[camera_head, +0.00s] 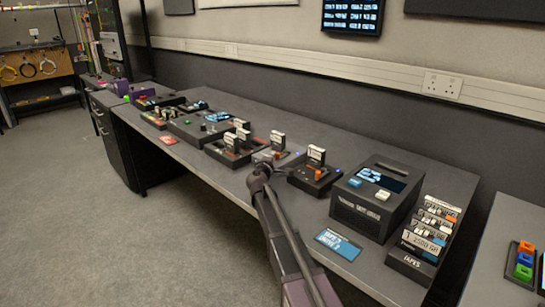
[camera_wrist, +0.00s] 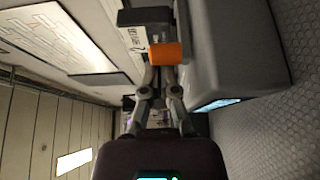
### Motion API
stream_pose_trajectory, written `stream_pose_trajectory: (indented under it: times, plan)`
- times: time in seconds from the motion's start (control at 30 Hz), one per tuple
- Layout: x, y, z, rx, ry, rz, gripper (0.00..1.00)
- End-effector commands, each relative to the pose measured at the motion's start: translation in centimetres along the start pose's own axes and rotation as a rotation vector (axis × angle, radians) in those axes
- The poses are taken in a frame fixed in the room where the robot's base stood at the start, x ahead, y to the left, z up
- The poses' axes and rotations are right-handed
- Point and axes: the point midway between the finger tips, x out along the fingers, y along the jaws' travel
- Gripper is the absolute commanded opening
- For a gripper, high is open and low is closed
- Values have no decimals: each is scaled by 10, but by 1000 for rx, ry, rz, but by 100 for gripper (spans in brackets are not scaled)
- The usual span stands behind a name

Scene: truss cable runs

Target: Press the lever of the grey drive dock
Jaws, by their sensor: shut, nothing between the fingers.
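A dark dock (camera_head: 309,180) stands on the bench just right of my gripper, with an upright labelled cartridge (camera_head: 316,154) in it and an orange lever (camera_head: 318,174) at its front. The fingers are closed together and hold nothing. Whether they touch the lever is unclear. In the head view my gripper (camera_head: 275,158) is small and partly hidden by my arm.
A large dark box with a screen (camera_head: 372,208) stands right of the dock, then a rack of tapes (camera_head: 418,259). Another dock with cartridges (camera_head: 229,151) stands left of my gripper. A blue card (camera_head: 338,244) lies near the bench's front edge.

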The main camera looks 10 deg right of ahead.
Motion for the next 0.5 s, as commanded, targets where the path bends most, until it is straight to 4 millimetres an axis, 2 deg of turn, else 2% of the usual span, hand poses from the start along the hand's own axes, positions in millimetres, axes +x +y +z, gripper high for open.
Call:
stream_pose_trajectory:
  times: [0.27,0.5]
  plan:
    - [-6,0,10,0,-1,0,0]
    - [-11,0,26,0,-3,0,0]
